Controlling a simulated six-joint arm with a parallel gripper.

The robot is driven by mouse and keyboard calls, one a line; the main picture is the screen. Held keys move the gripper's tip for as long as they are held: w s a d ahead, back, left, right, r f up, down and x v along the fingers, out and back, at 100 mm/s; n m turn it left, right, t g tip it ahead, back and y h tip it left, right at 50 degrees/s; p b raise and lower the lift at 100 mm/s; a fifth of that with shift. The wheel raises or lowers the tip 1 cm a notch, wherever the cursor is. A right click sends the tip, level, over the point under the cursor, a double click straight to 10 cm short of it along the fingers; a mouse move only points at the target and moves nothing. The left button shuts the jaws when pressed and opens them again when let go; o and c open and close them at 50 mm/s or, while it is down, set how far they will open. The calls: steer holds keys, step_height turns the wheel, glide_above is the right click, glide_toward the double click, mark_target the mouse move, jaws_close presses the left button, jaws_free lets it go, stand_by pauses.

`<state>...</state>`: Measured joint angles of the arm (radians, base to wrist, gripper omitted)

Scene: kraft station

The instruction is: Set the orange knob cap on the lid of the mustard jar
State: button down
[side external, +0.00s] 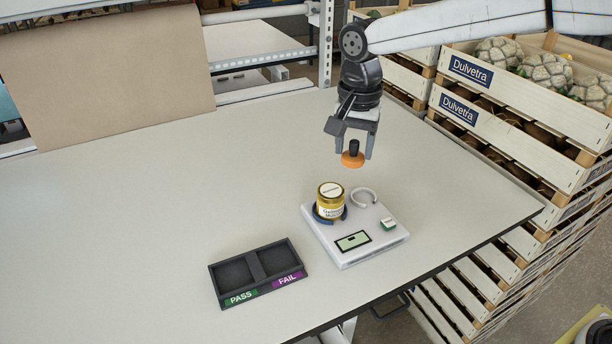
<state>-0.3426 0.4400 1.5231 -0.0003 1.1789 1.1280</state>
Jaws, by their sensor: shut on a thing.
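The orange knob cap (353,160) has a wide orange base and a dark upright knob on top. My gripper (354,148) points down and is shut on the cap, holding it in the air above and a little right of the jar. The mustard jar (330,203) is yellow with a gold lid (330,189) and a pale label. It stands upright in a dark blue ring holder on the left part of a white scale (372,222). The lid's top is visible, with a pale label on it.
An empty white ring holder (374,194) sits on the scale beside the jar, with a small green-and-white block (389,224) near the right edge. A dark two-compartment tray (258,271) marked PASS and FAIL stands front left. Wooden crates (476,71) line the right. The table's left is clear.

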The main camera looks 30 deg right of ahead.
steer(key=shift+w+a+f, duration=0.15)
steer(key=shift+w+a, duration=0.45)
steer(key=shift+a, duration=0.1)
steer(key=shift+w+a+f, duration=0.1)
steer(key=shift+w+a, duration=0.5)
steer(key=shift+a, duration=0.05)
steer(key=shift+f, duration=0.15)
glide_above(331, 190)
steer(key=shift+f, duration=2.65)
steer(key=shift+f, duration=0.75)
jaws_free()
steer(key=shift+r, duration=0.15)
step_height(331, 190, up, 8)
stand_by(1.5)
steer(key=shift+s+d+f, duration=0.1)
steer(key=shift+f, duration=0.1)
